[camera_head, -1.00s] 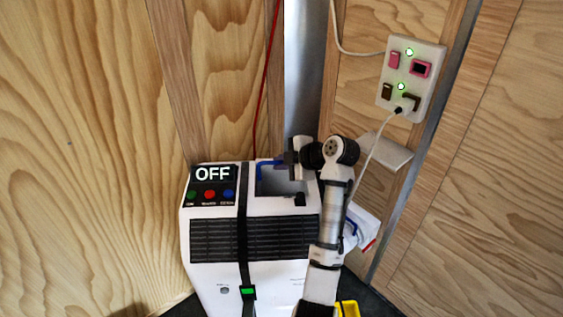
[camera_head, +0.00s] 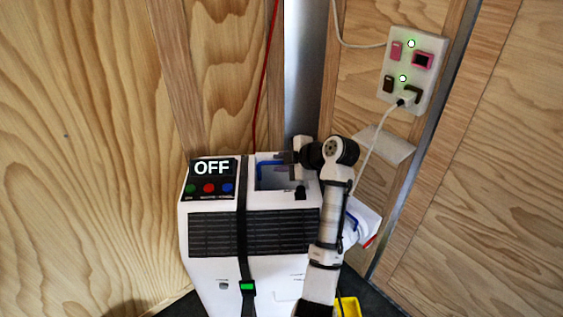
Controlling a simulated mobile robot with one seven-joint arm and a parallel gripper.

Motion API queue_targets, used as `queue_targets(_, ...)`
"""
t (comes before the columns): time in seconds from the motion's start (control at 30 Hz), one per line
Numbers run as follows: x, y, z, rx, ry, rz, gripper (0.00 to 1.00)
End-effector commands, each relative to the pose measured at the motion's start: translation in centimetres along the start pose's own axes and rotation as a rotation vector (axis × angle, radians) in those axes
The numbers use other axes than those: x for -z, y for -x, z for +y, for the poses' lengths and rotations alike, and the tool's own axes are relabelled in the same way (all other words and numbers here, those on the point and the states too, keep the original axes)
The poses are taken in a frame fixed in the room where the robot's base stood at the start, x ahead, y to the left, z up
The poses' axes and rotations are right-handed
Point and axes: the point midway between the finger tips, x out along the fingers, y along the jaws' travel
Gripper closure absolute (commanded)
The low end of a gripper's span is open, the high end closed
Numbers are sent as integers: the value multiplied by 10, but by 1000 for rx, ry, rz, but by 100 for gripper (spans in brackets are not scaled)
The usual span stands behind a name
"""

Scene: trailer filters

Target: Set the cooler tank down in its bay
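The white cooler (camera_head: 205,275) stands in the corner with a panel (camera_head: 213,169) reading OFF. Its bay (camera_head: 256,160) is the rectangular opening in the top right. My gripper (camera_head: 284,157) is over the bay's back right part, close to the blue part. The fingers are small and dark, so their opening and any contact are unclear.
A black strap (camera_head: 242,230) with a green-marked buckle (camera_head: 247,287) runs down the cooler's front. A socket panel (camera_head: 413,70) with a plugged-in white cable is on the right wall, above a small shelf (camera_head: 385,146). A yellow item (camera_head: 349,306) lies on the floor.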

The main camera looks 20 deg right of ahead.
Motion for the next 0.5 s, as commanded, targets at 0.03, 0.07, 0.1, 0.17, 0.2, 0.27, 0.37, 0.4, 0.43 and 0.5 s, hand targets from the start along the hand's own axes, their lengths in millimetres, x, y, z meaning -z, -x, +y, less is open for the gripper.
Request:
queue_targets(0.03,0,0,0,0,0,0,71)
queue_targets(0.07,0,0,0,0,0,0,68)
queue_targets(0.1,0,0,0,0,0,0,64)
queue_targets(0.17,0,0,0,0,0,0,64)
queue_targets(0.2,0,0,0,0,0,0,64)
queue_targets(0.27,0,0,0,0,0,0,64)
queue_targets(0.37,0,1,0,1,0,0,64)
queue_targets(0.4,0,2,0,0,0,-1,64)
queue_targets(0.43,0,4,0,0,0,-1,64)
queue_targets(0.5,-1,12,1,-3,1,-2,64)
